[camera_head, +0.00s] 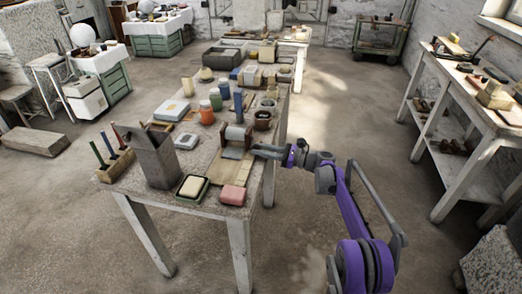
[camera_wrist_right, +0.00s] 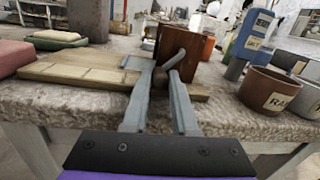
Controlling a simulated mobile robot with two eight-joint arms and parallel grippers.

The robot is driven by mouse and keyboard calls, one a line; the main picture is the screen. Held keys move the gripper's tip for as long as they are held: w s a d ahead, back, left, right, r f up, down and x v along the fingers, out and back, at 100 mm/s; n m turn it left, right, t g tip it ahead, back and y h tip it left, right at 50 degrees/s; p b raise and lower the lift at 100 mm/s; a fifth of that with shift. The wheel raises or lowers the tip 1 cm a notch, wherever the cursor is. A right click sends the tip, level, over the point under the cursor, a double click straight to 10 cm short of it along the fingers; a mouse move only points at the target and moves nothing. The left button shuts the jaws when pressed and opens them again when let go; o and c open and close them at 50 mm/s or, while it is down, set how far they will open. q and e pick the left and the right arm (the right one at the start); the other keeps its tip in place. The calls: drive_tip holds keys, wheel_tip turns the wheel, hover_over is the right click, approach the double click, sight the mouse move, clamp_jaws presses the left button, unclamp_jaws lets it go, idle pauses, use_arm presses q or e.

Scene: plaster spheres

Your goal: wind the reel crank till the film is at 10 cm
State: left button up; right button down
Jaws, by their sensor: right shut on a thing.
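In the right wrist view, the reel's brown wooden side (camera_wrist_right: 176,38) stands just beyond my fingers. My right gripper (camera_head: 258,150) reaches in from the right at the reel's side. In the right wrist view its fingers (camera_wrist_right: 164,72) are shut on the grey crank handle (camera_wrist_right: 174,62), which is mostly hidden between them. The film's length cannot be read. My left gripper is not in view.
Open floor lies right of the table.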

idle(0.3)
drive_tip(key=c, duration=0.7)
unclamp_jaws()
drive_tip(key=v, duration=1)
drive_tip(key=shift+s+d+p, duration=0.1)
drive_tip(key=shift+d+p, duration=0.25)
